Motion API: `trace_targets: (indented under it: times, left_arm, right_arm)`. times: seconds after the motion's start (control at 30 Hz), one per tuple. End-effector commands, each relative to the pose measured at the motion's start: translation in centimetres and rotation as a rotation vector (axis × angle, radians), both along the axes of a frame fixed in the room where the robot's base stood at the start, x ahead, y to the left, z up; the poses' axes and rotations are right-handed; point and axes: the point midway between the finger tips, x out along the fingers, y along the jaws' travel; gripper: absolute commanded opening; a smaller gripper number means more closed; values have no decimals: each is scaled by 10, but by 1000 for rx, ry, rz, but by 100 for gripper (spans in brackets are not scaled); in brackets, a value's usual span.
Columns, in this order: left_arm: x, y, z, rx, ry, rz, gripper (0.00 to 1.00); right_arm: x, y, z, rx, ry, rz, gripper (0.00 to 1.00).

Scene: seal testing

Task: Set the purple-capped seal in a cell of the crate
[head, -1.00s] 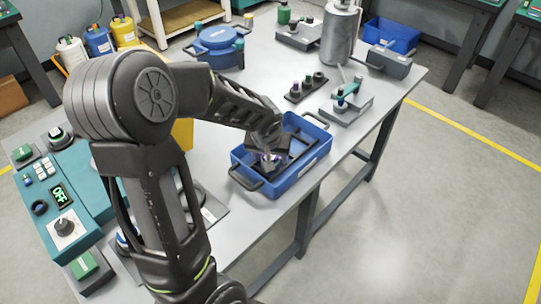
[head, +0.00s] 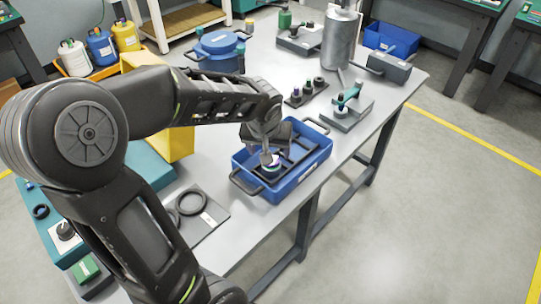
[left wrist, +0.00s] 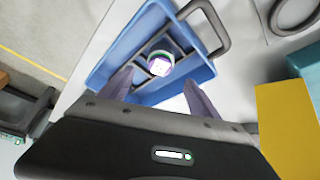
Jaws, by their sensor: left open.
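The purple-capped seal (left wrist: 160,65) sits in a cell at the near end of the blue crate (left wrist: 118,62). Its white and purple top faces up, with a green rim around it. In the head view the seal (head: 273,163) shows partly under my left gripper (head: 266,154), inside the crate (head: 291,187) with its dark dividers. In the left wrist view my left gripper (left wrist: 160,92) is open, fingers spread and empty, with the seal beyond the fingertips and apart from them. My right gripper is not in view.
A dark rack (head: 305,93) with several small parts and a grey fixture with a teal lever (head: 349,97) stand behind the crate. A black ring (head: 190,202) lies on a plate at the left. The crate's dark handle (left wrist: 208,28) sticks out nearby.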

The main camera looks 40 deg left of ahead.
Motion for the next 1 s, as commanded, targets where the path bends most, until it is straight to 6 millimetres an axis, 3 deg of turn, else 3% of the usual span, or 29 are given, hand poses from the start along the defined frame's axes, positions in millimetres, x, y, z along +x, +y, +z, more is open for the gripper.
trace_targets:
  times: [0.1,0.27,1.0]
  left_arm:
    - [-6,-4,20,0,-4,-1,71]
    - [-12,-7,33,-1,-1,1,71]
    - [-13,-7,34,-1,2,0,71]
  right_arm:
    - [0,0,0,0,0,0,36]
    - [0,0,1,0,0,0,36]
    - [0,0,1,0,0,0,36]
